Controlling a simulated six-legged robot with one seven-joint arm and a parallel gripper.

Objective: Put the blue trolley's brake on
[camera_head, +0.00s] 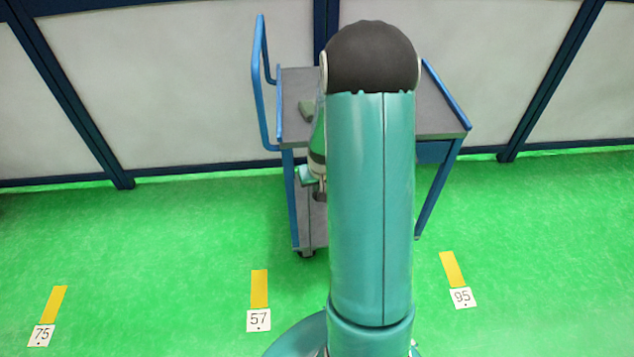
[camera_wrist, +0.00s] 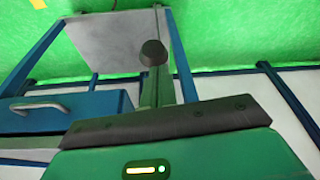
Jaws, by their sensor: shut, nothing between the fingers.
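The blue trolley (camera_head: 292,205) stands against the wall in the head view, with a grey top, blue legs and a tall blue push handle (camera_head: 262,80) on its left. My arm hides its middle and much of its right side. One dark caster (camera_head: 307,253) shows under the near left leg. I cannot make out a brake lever in either view. My gripper (camera_head: 320,196) points down in front of the trolley's left part, below the top. In the wrist view, my gripper (camera_wrist: 153,55) is shut and empty, its dark tip seen against the grey lower shelf (camera_wrist: 105,40).
A blue drawer (camera_wrist: 90,112) with a metal handle (camera_wrist: 40,105) is at the left in the wrist view. A small grey-green object (camera_head: 306,110) lies on the trolley's top. Green floor is clear in front, with yellow strips and number tags 75 (camera_head: 41,336), 57 (camera_head: 258,320) and 95 (camera_head: 463,298).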

